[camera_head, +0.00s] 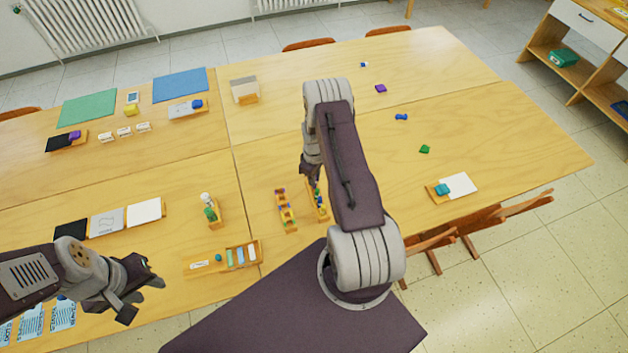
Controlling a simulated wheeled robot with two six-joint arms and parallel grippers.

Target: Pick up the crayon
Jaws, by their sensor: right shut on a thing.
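My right gripper (314,181) points down at the far end of a narrow wooden holder (322,216) with small coloured pieces in it. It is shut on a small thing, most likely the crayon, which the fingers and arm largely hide. A second similar wooden holder (288,226) with coloured pieces stands just left of it. My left gripper (146,287) is over the near left part of the table, apart from the objects. Its fingers look spread and empty.
A wooden tray (200,265) with small items lies near the front edge, and a small stand with a green item (211,213) is behind it. A blue piece (401,117), a green piece (425,149) and a purple piece (381,88) lie scattered right. Much of the right tabletop is clear.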

